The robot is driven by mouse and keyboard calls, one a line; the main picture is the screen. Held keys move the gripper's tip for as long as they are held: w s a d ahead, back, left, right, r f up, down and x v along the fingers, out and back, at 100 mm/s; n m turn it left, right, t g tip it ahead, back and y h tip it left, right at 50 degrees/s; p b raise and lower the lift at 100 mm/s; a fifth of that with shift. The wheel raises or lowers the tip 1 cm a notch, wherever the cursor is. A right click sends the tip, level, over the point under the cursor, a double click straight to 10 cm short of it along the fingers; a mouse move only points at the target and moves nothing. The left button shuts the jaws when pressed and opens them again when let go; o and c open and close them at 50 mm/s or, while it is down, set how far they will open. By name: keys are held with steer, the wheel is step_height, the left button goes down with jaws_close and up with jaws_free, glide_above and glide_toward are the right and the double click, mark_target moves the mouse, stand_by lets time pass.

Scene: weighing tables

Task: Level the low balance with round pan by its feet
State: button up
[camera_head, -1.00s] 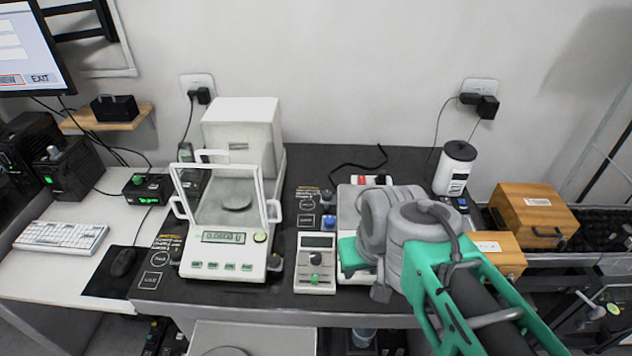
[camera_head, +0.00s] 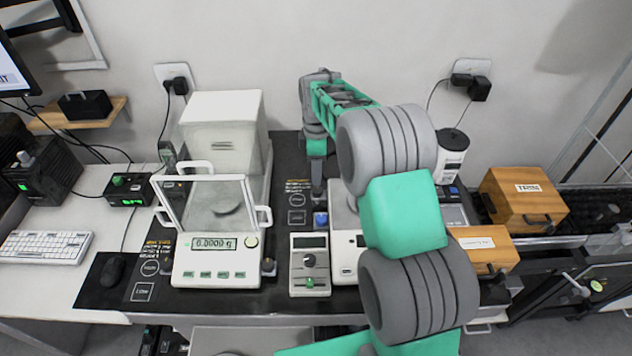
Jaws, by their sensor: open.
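A low white balance (camera_head: 343,262) stands right of the middle of the dark table, largely hidden behind my arm. My gripper (camera_head: 318,192) points down at the back left of this balance, above a blue knob (camera_head: 320,219). Its fingers are dark and small here; I see nothing held between them. Whether it touches the knob cannot be told.
A taller balance with a glass draft shield (camera_head: 215,245) stands to the left, its display lit. A small control box (camera_head: 310,272) lies between the balances.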

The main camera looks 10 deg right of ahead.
mark_target(316, 189)
step_height(316, 189, down, 8)
steer(key=shift+w+p, duration=0.15)
steer(key=shift+p, duration=0.75)
steer(key=shift+c, duration=0.4)
jaws_close()
